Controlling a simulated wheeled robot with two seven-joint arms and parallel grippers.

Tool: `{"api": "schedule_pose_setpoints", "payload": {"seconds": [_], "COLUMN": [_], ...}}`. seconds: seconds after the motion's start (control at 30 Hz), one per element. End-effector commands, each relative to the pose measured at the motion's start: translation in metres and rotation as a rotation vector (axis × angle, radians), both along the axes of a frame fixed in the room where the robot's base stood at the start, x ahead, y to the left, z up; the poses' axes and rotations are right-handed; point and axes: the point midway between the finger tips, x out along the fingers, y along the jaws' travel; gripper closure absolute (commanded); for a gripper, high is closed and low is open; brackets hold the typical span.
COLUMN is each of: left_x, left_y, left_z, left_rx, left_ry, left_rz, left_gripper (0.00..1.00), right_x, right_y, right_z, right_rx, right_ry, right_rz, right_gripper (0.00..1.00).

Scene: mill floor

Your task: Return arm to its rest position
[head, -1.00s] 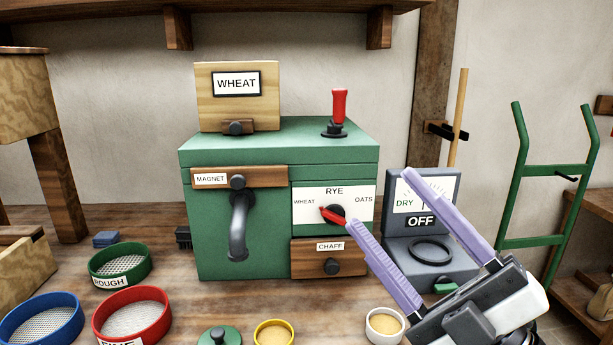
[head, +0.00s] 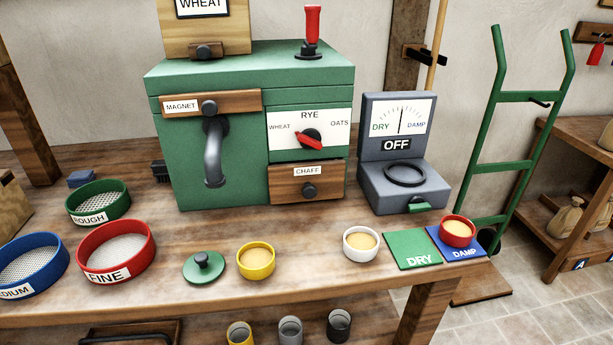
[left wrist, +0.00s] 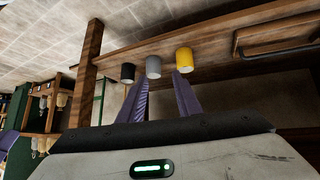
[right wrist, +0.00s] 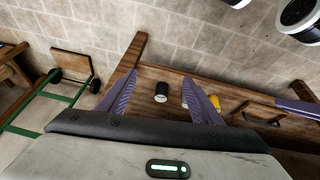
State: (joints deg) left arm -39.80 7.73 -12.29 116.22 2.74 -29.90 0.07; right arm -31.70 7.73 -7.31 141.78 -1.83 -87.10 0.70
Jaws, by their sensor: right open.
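My right gripper (right wrist: 160,73) shows in the right wrist view with its two purple fingers wide apart and nothing between them. My left gripper (left wrist: 161,72) shows in the left wrist view with its fingers a smaller gap apart and nothing held. Beyond both grippers lie the bench's lower shelf and floor, with a dark cup (left wrist: 128,73), a grey cup (left wrist: 153,67) and a yellow cup (left wrist: 184,60). Neither gripper nor arm shows in the head view.
The green mill (head: 220,180) and the grey moisture meter (head: 403,190), reading OFF, stand on the bench. Sieves, a yellow bowl (head: 256,262) and a white bowl (head: 361,246) sit in front. A red bowl (head: 457,233) is on the blue DAMP mat (head: 470,253).

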Motion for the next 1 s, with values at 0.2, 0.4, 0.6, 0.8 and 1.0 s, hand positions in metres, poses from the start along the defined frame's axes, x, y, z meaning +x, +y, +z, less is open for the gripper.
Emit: {"api": "schedule_pose_setpoints", "payload": {"seconds": [0.2,0.4,0.6,0.8,1.0], "left_x": [0.000,-0.002,-0.004,-0.003,0.000], "left_y": [0.000,0.001,0.003,0.005,0.005], "left_z": [0.010,0.018,0.030,0.040,0.042], "left_rx": [0.001,0.003,0.008,0.011,0.010], "left_ry": [0.000,0.005,0.011,0.009,0.003], "left_rz": [0.001,0.002,0.004,0.009,0.012], "left_gripper": [0.69,0.69,0.69,0.69,0.69], "right_x": [-0.013,0.005,0.018,0.021,0.021], "right_y": [0.014,0.029,0.047,0.065,0.070], "right_z": [-0.016,-0.029,-0.043,-0.053,-0.056], "right_rx": [0.047,0.086,0.141,0.199,0.220], "right_ry": [0.040,-0.057,-0.180,-0.312,-0.362], "right_rz": [0.018,0.038,0.055,0.064,0.065], "right_gripper": [0.41,0.41,0.41,0.41,0.41]}}
